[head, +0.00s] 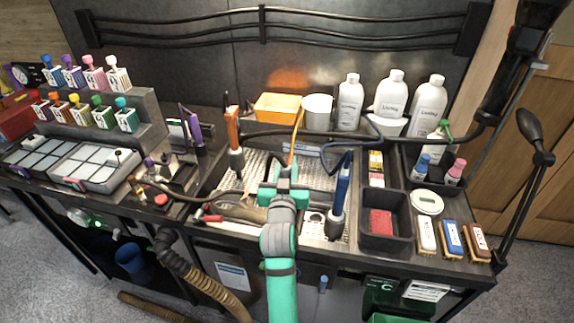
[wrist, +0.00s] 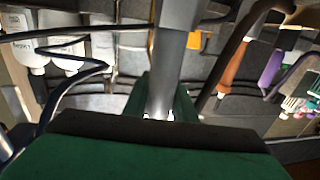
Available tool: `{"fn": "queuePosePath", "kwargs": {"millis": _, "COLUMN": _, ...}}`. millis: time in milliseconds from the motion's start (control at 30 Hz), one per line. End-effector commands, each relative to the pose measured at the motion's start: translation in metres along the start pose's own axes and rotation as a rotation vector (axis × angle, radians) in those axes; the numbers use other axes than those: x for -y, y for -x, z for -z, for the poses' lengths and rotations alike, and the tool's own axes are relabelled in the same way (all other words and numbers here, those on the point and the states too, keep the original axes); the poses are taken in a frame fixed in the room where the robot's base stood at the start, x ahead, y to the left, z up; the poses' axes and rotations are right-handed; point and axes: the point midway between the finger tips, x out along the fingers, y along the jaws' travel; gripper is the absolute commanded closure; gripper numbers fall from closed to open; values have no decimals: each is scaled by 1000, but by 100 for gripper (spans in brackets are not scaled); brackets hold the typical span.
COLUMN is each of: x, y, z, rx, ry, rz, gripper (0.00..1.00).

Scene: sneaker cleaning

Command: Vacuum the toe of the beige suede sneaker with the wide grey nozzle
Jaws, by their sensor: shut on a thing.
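My gripper (head: 285,187) is above the perforated work tray, near the middle of the bench. In the wrist view its green fingers are shut on a grey shaft (wrist: 178,60), which looks like the grey nozzle tool. The wide mouth of the nozzle cannot be made out in either view. The beige suede sneaker (head: 242,207) lies on the left front part of the tray, just left of my gripper. My gripper and arm may cover part of it. The sneaker is not discernible in the wrist view.
An orange-handled tool (head: 233,130) stands behind the sneaker. A blue-handled tool (head: 341,190) stands right of my gripper, with a dark hose looping near it. A dark box with a red sponge (head: 381,221) is at right.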

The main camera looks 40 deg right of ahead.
Motion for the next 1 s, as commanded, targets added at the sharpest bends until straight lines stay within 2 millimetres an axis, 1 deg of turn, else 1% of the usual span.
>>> {"fn": "queuePosePath", "kwargs": {"millis": 633, "x": -2, "y": -16, "z": 1, "rx": -2, "ry": -1, "rz": 0, "gripper": 100}}
{"fn": "queuePosePath", "kwargs": {"millis": 1000, "x": -2, "y": -17, "z": 1, "rx": -1, "ry": 0, "rz": 0, "gripper": 100}}
